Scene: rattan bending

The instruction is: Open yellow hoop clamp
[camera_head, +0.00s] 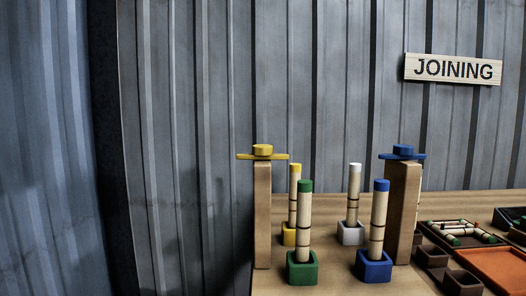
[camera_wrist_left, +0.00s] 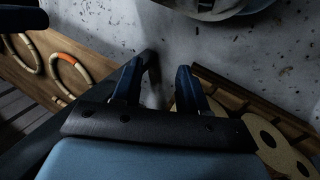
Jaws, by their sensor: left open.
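The yellow hoop clamp (camera_head: 262,151) is a round yellow knob over a flat yellow crossbar. It sits on top of a tall wooden post (camera_head: 262,215) at the left end of the table in the head view. Its crossbar sticks out on both sides of the post. No gripper shows in the head view. In the left wrist view my left gripper (camera_wrist_left: 168,72) has its two dark fingers apart with nothing between them. It points at a speckled grey floor, and the yellow clamp does not show there. My right gripper is in neither view.
A blue clamp (camera_head: 402,152) tops another post. Rods stand in green (camera_head: 302,268), blue (camera_head: 373,266), yellow and white holders between the posts. Trays (camera_head: 497,266) lie at right. In the wrist view, rattan hoops (camera_wrist_left: 72,75) hang at left and pale discs (camera_wrist_left: 278,145) lie lower right.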

